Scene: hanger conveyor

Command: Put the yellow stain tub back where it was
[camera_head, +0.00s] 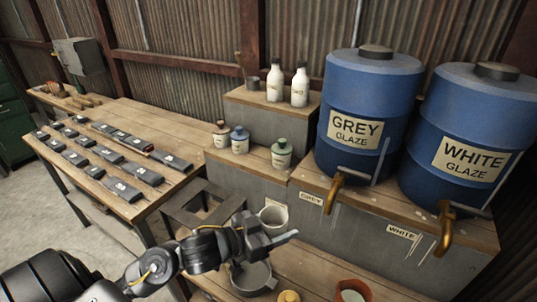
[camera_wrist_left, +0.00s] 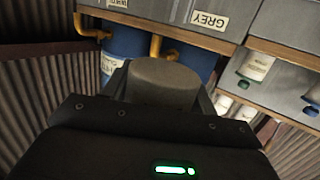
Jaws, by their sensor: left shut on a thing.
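My left gripper (camera_head: 282,238) is shut on a pale grey-beige cup (camera_head: 273,217), held upright above the low bench, its open top showing. In the left wrist view the cup (camera_wrist_left: 162,84) fills the space between the fingers. A small yellow thing (camera_head: 289,296), perhaps the yellow stain tub, is cut off by the bottom edge of the head view; it is apart from the gripper. A blue-lidded jar (camera_head: 239,140), a green-lidded jar (camera_head: 282,154) and a brown-lidded jar (camera_head: 221,135) stand on the wooden ledge. My right gripper is not in view.
Blue GREY GLAZE (camera_head: 366,115) and WHITE GLAZE (camera_head: 462,140) barrels with brass taps stand right. A dark pan (camera_head: 252,278) and an orange pot (camera_head: 353,290) sit on the low bench. White bottles (camera_head: 299,85) stand higher. Dark tiles cover the left table (camera_head: 180,128).

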